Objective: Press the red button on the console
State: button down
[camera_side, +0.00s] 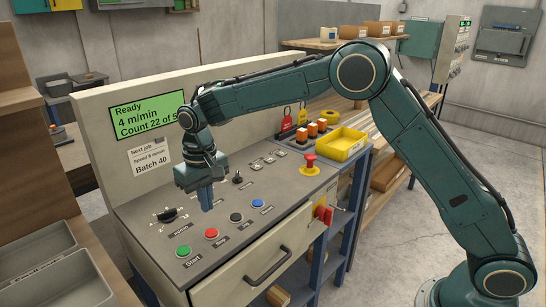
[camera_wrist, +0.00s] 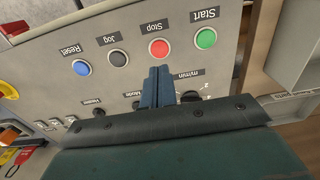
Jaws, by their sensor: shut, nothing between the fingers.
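The red button (camera_side: 211,233) sits on the sloped grey console (camera_side: 292,198), in a row between the green Start button (camera_side: 183,251) and a black Jog button (camera_side: 236,217). In the wrist view the red button (camera_wrist: 158,47) is labelled Stop and shows fully, just beyond my fingertips. My gripper (camera_side: 206,208) is shut and empty, its blue fingers pointing down over the panel, slightly behind the red button. It also shows in the wrist view (camera_wrist: 158,70). The fingers look apart from the button; their height above the panel is hard to tell.
A blue Reset button (camera_side: 257,204) ends the row. A black dial (camera_side: 166,214) and a small black knob (camera_side: 238,178) stand behind it. A red emergency stop (camera_side: 310,164) on yellow and a yellow tray (camera_side: 342,144) are at right. The screen (camera_side: 147,115) reads Ready.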

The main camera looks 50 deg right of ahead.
notch_tip(320, 180, up, 6)
jog(key=shift+r, duration=0.2)
dwell(0.7)
jog(key=s+d+r+t, duration=0.1)
jog(key=s+d+r, duration=0.5)
jog(key=s, duration=0.2)
jog(key=s+d+r+t, duration=0.2)
jog(key=s+d+r, duration=0.35)
jog(key=s, duration=0.35)
jog(key=s+d+f+t, duration=0.1)
jog(key=s+d+f, duration=0.1)
jog(key=s, duration=0.7)
jog(key=s+d+f+t, duration=0.1)
jog(key=s+d+f, duration=0.1)
jog(key=s, duration=0.7)
jog(key=shift+d, duration=0.5)
